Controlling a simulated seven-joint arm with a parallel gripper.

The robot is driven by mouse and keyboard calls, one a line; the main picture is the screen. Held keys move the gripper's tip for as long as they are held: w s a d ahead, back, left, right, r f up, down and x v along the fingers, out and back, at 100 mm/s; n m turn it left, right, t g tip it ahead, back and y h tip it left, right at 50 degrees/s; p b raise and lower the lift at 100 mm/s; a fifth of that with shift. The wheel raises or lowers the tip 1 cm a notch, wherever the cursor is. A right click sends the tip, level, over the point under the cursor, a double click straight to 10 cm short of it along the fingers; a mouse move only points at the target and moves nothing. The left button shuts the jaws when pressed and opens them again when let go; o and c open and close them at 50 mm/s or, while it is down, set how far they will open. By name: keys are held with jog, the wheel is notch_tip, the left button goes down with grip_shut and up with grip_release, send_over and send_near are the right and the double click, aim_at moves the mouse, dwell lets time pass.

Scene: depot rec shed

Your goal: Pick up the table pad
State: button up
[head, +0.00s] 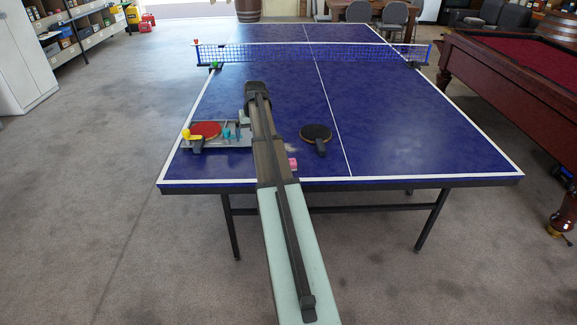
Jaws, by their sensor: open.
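A paddle with a black face (317,132) lies flat on the blue table, right of my arm, its handle toward the near edge. A paddle with a red face (206,130) lies on a grey tray (218,147) at the near left of the table. I cannot tell which of these, if either, is the table pad. My gripper (233,132) seems to be at the tray's right end, low beside my arm. It is small and partly hidden by my arm; its jaws are open, and I see nothing held.
A yellow item (191,136) sits at the tray's left end. The net (330,53) crosses the table farther back. A pool table (530,60) stands at right. The table's right half is clear.

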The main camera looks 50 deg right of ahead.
jog(key=s+d+r+m+g, duration=0.2)
jog(key=s+d+g, duration=0.1)
jog(key=s+d, duration=0.65)
jog(key=f, duration=0.2)
jog(key=s+a+f, duration=0.1)
jog(key=f, duration=0.2)
jog(key=s+a+f, duration=0.1)
jog(key=f, duration=0.2)
jog(key=shift+s, duration=0.1)
jog(key=f, duration=0.2)
jog(key=s+f, duration=0.1)
jog(key=f, duration=0.1)
jog(key=shift+f, duration=0.55)
jog(key=c, duration=1.1)
